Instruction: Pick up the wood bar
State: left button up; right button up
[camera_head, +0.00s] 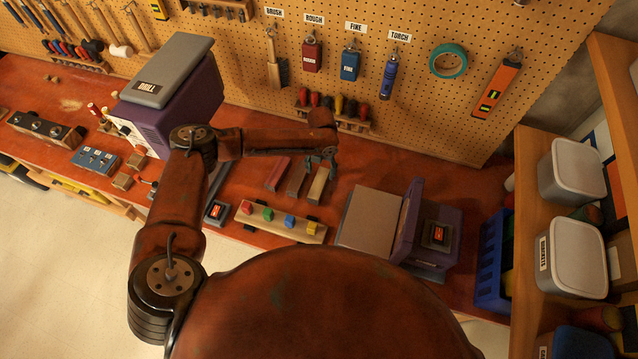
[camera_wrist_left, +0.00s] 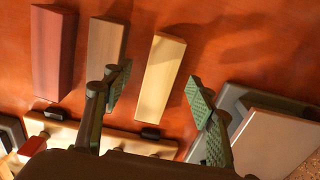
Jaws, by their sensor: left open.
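The pale wood bar (camera_head: 317,188) lies on the red-brown bench at the right end of a row of three bars. It also shows in the left wrist view (camera_wrist_left: 161,75). To its left are a brown bar (camera_head: 297,181) and a dark red bar (camera_head: 277,174). My left gripper (camera_head: 322,163) is open and empty above the far end of the pale bar. In the left wrist view its green-padded fingers (camera_wrist_left: 159,92) show on either side of the bar, apart from it. The left finger overlaps the brown bar's edge in the picture. My right gripper is out of view.
A pale wooden strip with coloured blocks (camera_head: 250,222) lies in front of the bars. A purple machine with a grey flat top (camera_head: 370,221) stands to the right. A purple drill unit (camera_head: 185,110) stands left. The pegboard (camera_head: 430,110) rises behind.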

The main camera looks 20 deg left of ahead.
aim_at(322, 176)
pick_arm(q)
jog(key=shift+d+f, duration=0.1)
jog(key=shift+f, duration=0.3)
notch_tip(322, 176, down, 3)
jog(key=shift+w+f+p, duration=0.1)
jog(key=shift+f+p, duration=0.1)
jog(key=shift+p, duration=0.65)
jog(key=shift+f, duration=0.5)
jog(key=c, duration=1.2)
jog(key=shift+c, duration=0.9)
jog(key=shift+r, duration=0.1)
